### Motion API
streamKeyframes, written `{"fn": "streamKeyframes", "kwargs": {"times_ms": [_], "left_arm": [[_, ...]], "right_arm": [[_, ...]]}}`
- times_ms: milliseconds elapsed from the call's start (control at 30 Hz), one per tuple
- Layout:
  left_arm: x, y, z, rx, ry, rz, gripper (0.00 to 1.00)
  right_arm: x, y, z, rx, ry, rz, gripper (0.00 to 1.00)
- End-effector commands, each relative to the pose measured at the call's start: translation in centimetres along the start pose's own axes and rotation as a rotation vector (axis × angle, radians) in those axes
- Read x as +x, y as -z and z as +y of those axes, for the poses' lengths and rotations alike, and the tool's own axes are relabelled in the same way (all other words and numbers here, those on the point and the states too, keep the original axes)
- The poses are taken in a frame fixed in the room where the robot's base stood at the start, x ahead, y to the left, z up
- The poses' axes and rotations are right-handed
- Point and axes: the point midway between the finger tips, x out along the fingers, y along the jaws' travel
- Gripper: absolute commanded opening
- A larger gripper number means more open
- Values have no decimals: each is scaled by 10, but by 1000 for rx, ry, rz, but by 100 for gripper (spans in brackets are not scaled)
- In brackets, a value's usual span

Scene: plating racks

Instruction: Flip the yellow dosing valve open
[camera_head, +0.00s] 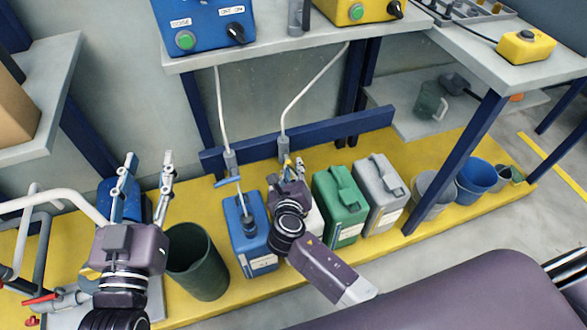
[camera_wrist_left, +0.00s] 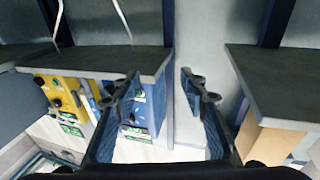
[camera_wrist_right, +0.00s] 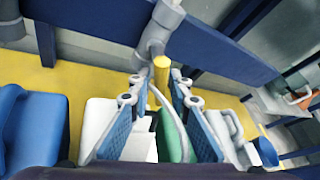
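The yellow dosing valve handle (camera_wrist_right: 161,75) stands out from a grey pipe fitting (camera_wrist_right: 152,45) in the right wrist view. It shows between the two fingers of my right gripper (camera_wrist_right: 162,92), with a gap on each side. In the head view, the yellow handle (camera_head: 288,163) is a small patch at the tip of my right gripper (camera_head: 290,170), whose wrist hides much of it. I cannot tell whether a finger touches it. My left gripper (camera_head: 146,168) is open and empty at the left, well away from the valve.
A blue canister (camera_head: 247,238) stands left of my right gripper, under a second valve with a blue lever (camera_head: 228,182). Green (camera_head: 338,204) and grey (camera_head: 381,194) canisters stand to the right. A dark bin (camera_head: 198,265) is beside my left gripper. A blue beam (camera_head: 350,127) runs behind.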

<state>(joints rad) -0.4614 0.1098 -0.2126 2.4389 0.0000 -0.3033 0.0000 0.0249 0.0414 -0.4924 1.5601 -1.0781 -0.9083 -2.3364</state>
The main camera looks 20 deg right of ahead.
Motion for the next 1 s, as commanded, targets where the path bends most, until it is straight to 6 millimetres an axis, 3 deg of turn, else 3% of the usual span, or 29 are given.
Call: {"fn": "streamKeyframes", "kwargs": {"times_ms": [300, 500, 767, 1000], "left_arm": [[0, 4, 0, -1, -1, 16, 40], [0, 4, 0, 0, -1, 15, 40], [0, 3, 0, 0, 0, 6, 40], [-11, -46, -6, 3, 13, -226, 40]], "right_arm": [[2, 0, 0, 1, 0, 0, 18], [2, 0, 0, 1, 0, 0, 0], [1, -1, 0, 3, -2, 1, 0], [1, -2, 0, 31, -18, 7, 0]]}}
